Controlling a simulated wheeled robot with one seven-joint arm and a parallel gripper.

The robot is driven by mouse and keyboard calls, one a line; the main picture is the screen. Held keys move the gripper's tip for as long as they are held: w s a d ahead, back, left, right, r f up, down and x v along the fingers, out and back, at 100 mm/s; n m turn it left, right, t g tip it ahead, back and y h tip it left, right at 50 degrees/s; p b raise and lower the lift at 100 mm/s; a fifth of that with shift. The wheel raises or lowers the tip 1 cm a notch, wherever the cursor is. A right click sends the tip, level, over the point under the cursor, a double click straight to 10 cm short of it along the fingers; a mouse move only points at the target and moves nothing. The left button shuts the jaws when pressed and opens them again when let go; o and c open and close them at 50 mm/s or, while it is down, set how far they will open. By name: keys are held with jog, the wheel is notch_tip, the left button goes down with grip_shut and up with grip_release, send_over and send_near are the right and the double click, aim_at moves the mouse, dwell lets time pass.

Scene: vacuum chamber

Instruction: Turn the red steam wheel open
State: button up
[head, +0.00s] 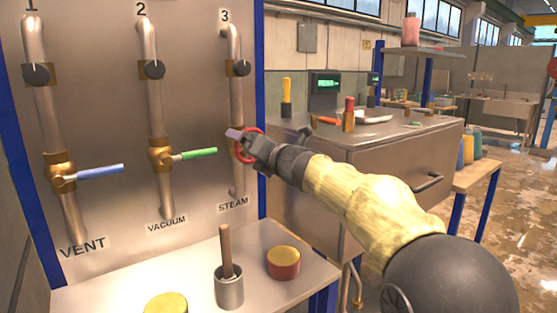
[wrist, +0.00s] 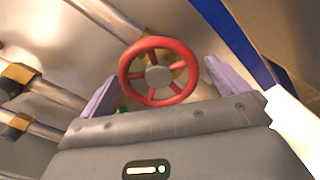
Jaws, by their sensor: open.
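The red steam wheel (wrist: 159,72) has a grey hub and several spokes. It sits on the steam pipe under number 3, above the STEAM label (head: 233,205). In the head view the wheel (head: 240,152) is partly hidden behind my gripper (head: 241,137). In the wrist view my gripper (wrist: 160,85) is open, with one purple finger to the left of the wheel and one to the right. The wheel lies between and beyond the fingertips. I cannot tell whether a finger touches the rim.
Left of the wheel are the green-handled vacuum valve (head: 199,153) and the blue-handled vent valve (head: 101,172). Below, a shelf (head: 200,290) holds a metal cup with a rod (head: 229,285) and a round red-and-yellow tin (head: 284,263). A steel cabinet (head: 375,165) stands to the right.

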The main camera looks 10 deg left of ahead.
jog(key=v, duration=1.6)
jog(key=shift+s+b, duration=0.15)
jog(key=shift+b, duration=0.3)
jog(key=w+d+f+m+h, duration=0.1)
jog(key=d+f+m+h, duration=0.5)
jog(key=d+f+m, duration=0.4)
jog(key=w+d+f+m+h, duration=0.1)
jog(key=d+f+m+h, duration=0.5)
jog(key=f+m, duration=0.6)
jog(key=s+d+f+m+g+h, duration=0.1)
jog(key=s+d+f+m+g, duration=0.4)
jog(key=s+f+m, duration=0.4)
jog(key=s+d+f+m+g+h, duration=0.1)
jog(key=s+d+f+m+g, duration=0.3)
jog(key=s+f+m, duration=0.55)
notch_tip(320, 180, up, 34)
jog(key=s+n+p, duration=0.1)
jog(key=n+p, duration=0.1)
jog(key=p, duration=3.1)
jog(key=shift+d, duration=0.25)
